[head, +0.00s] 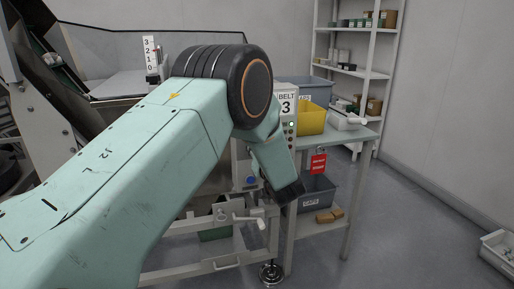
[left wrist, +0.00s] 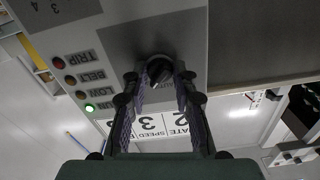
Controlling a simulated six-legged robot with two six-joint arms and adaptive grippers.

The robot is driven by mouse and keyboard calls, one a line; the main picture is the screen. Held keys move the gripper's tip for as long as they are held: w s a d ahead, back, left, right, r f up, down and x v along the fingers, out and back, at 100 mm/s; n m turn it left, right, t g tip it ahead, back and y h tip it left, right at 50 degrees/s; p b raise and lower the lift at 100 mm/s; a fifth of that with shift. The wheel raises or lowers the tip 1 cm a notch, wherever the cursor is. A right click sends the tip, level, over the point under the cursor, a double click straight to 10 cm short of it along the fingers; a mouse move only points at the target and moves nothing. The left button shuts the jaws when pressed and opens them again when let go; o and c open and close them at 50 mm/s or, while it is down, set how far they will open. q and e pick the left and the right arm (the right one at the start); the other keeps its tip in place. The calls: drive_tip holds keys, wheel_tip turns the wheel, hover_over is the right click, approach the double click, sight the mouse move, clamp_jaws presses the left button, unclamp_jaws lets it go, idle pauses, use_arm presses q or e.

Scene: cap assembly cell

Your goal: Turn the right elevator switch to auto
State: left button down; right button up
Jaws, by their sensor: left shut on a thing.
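In the left wrist view, a black rotary switch knob (left wrist: 159,70) with a pale pointer mark sits on a grey control panel (left wrist: 225,45). My left gripper (left wrist: 159,82) is shut on this knob, one finger on each side. The lettering around the knob is mostly covered by the fingers, so I cannot read its setting. In the head view, my left arm crosses the picture and hides the knob and fingertips. Part of the panel (head: 286,98), marked BELT 3, shows beside the arm. My right gripper is in neither view.
A green lamp (left wrist: 89,106) is lit in the panel's lamp row. In the head view, a workbench (head: 352,134) with a yellow bin (head: 312,120) stands right of the panel. A red tag (head: 318,164) hangs there.

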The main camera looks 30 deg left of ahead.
use_arm(q)
drive_tip(key=shift+n+p, duration=0.65)
drive_tip(key=shift+n, duration=3.55)
drive_tip(key=c, duration=1.1)
unclamp_jaws()
drive_tip(key=shift+o, duration=0.2)
drive_tip(key=v, duration=1.2)
